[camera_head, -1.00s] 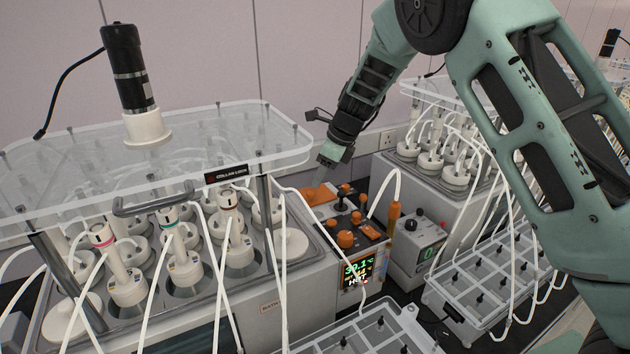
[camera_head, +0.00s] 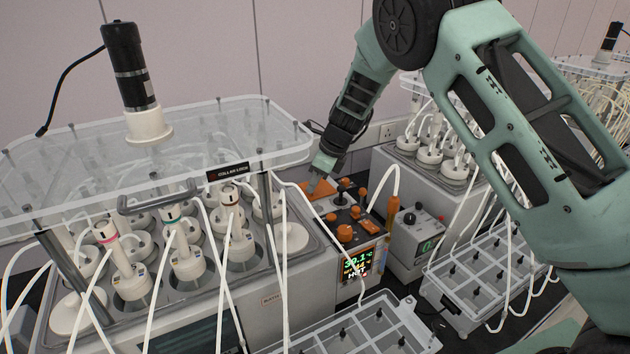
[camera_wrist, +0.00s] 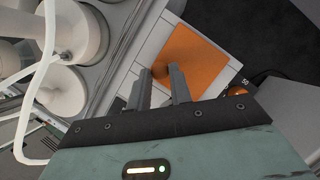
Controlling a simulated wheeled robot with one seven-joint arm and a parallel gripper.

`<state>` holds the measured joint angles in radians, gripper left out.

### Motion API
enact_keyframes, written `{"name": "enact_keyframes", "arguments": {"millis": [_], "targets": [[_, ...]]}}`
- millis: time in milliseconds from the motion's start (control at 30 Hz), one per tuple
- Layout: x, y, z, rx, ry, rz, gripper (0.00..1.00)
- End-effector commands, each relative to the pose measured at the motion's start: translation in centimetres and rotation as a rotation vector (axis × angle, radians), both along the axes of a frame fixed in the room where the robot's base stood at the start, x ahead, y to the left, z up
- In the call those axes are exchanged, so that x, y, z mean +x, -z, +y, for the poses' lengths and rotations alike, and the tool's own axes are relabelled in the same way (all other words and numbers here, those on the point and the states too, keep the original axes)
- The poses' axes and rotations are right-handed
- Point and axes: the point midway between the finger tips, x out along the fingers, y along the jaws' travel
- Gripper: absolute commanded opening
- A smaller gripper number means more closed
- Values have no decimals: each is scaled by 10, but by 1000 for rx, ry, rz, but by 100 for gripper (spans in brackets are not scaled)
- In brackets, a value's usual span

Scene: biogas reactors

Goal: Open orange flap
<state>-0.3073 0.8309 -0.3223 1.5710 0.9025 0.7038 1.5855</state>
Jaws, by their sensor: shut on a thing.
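The orange flap (camera_head: 319,189) is a flat orange panel on top of the heater unit (camera_head: 352,237), behind its knobs. In the wrist view the flap (camera_wrist: 198,62) lies just beyond my fingertips, over a pale surface. My gripper (camera_wrist: 161,72) reaches down to the flap's edge, with a small rounded orange-brown part between its fingertips. My fingers are shut on this part, which looks like the flap's knob. In the head view my gripper (camera_head: 314,180) is small and partly merges with the flap. The flap appears to lie flat; its hinge cannot be made out.
Orange knobs (camera_head: 346,233) and a black lever crowd the unit's top beside the flap. A reactor bath (camera_head: 300,262) with white-lidded vessels and a clear cover (camera_head: 240,140) stands close on the left. White tubes hang around. A grey control box (camera_head: 418,236) stands right.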

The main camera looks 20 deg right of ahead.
Motion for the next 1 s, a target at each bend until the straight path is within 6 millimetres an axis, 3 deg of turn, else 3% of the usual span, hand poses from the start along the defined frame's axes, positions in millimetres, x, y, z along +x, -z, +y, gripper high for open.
{"name": "enact_keyframes", "arguments": {"millis": [367,1000], "targets": [[2,-6,-10,118,6,23,0],[10,-28,-52,689,5,134,0]]}}
